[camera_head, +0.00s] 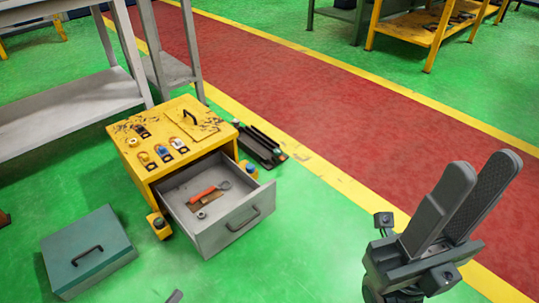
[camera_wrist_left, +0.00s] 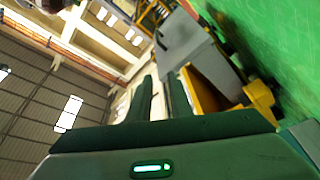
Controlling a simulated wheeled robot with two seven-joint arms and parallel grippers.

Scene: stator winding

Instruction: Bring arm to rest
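My right gripper (camera_head: 482,168) is raised at the lower right of the head view, its two fingers pointing up and apart. It is open and empty, well away from the cabinet. Only a small dark tip of my left gripper (camera_head: 175,296) shows at the bottom edge of the head view. In the left wrist view, the left gripper's fingers (camera_wrist_left: 160,80) stand apart with nothing seen between them. The rest of the left arm is out of the head view.
A yellow cabinet (camera_head: 180,112) has its grey drawer (camera_head: 240,222) pulled out, with an orange-handled tool (camera_head: 207,193) inside. Small parts lie on its top. A teal box (camera_head: 88,255) sits on the green floor. A grey table (camera_head: 70,113) stands at left. Floor between drawer and right gripper is clear.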

